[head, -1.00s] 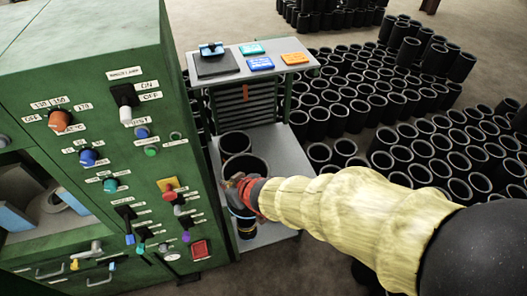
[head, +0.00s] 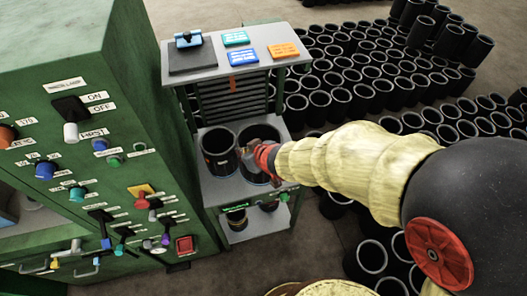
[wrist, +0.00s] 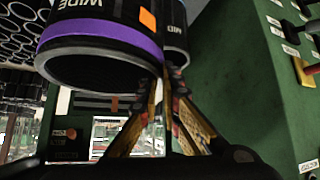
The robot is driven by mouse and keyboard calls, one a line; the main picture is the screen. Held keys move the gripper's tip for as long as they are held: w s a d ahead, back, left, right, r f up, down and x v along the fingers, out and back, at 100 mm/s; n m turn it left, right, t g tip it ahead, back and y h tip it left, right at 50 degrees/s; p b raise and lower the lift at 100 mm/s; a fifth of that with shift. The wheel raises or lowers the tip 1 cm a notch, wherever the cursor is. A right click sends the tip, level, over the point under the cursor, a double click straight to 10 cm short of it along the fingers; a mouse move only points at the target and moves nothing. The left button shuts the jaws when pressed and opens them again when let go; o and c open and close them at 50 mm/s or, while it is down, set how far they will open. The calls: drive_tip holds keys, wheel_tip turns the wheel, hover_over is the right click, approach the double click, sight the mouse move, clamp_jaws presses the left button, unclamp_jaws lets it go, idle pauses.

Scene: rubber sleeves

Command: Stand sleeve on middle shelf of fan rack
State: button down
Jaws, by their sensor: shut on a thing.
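The fan rack (head: 208,191) is a grey shelved stand right of the green machine. A black sleeve (head: 219,152) stands upright on its middle shelf at the left. My gripper (head: 266,158) is shut on the rim wall of a second black sleeve (head: 252,138), upright just right of the first. I cannot tell whether its base touches the shelf. In the wrist view, my gripper (wrist: 163,84) pinches the rim of the held sleeve (wrist: 100,55), which has a purple band and the word WIDE.
The green machine (head: 140,110) with knobs rises close on the left. The rack's top (head: 215,61) carries a dark block and coloured cards. Many floor sleeves (head: 345,95) crowd the right.

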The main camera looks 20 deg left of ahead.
drive_tip(key=w+d+f+b, duration=0.2)
drive_tip(key=w+d+f, duration=0.3)
drive_tip(key=w+f, duration=0.4)
drive_tip(key=shift+f, duration=1.05)
drive_tip(key=shift+d+f+b, duration=0.1)
drive_tip(key=shift+b, duration=0.2)
drive_tip(key=c, duration=2.4)
unclamp_jaws()
drive_tip(key=shift+f, duration=0.15)
drive_tip(key=o, duration=0.4)
